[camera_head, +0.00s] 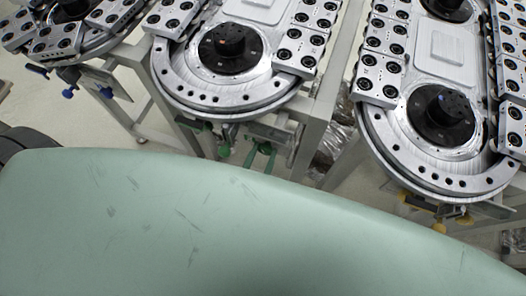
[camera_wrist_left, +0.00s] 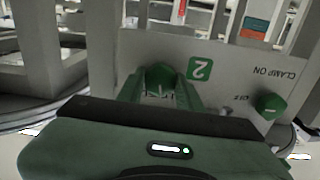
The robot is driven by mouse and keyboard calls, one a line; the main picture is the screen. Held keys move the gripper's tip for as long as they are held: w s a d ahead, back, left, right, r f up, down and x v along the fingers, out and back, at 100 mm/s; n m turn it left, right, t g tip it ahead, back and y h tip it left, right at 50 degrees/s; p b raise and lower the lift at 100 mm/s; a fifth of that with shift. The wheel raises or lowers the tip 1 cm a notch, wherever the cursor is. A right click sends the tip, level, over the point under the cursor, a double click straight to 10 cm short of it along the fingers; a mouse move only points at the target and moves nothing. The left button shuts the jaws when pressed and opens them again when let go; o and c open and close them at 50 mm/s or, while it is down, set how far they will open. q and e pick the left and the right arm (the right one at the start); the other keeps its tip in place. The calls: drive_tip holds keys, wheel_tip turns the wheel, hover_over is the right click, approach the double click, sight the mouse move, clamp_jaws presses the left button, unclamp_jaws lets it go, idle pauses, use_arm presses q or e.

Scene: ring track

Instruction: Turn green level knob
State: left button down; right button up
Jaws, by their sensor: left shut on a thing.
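In the left wrist view a round green knob (camera_wrist_left: 160,77) sits on a grey panel (camera_wrist_left: 225,80). My left gripper (camera_wrist_left: 161,91) has its two green fingers on either side of this knob and is shut on it. Lettering just below the knob is partly hidden by the fingers. A second green knob (camera_wrist_left: 270,105) is on the same panel to the right, clear of the fingers. In the head view green knobs (camera_head: 262,150) show small under the front of the middle ring track (camera_head: 225,105). My right gripper is in neither view.
A green label with an upside-down 2 (camera_wrist_left: 200,68) and the upside-down words CLAMP ON are on the panel. Another ring track (camera_head: 440,165) with yellow knobs stands at the right, one (camera_head: 70,48) with blue knobs at the left. A pale green surface fills the head view's lower part.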

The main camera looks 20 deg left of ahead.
use_arm(q)
drive_tip(key=n, duration=0.4)
drive_tip(key=shift+n+p, duration=0.3)
drive_tip(key=shift+p, duration=0.05)
drive_tip(key=shift+n, duration=2.5)
drive_tip(key=c, duration=0.9)
unclamp_jaws()
drive_tip(key=shift+c, duration=0.2)
drive_tip(key=s+b, duration=0.1)
drive_tip(key=s, duration=0.6)
drive_tip(key=shift+s+a, duration=0.2)
drive_tip(key=shift+s, duration=0.2)
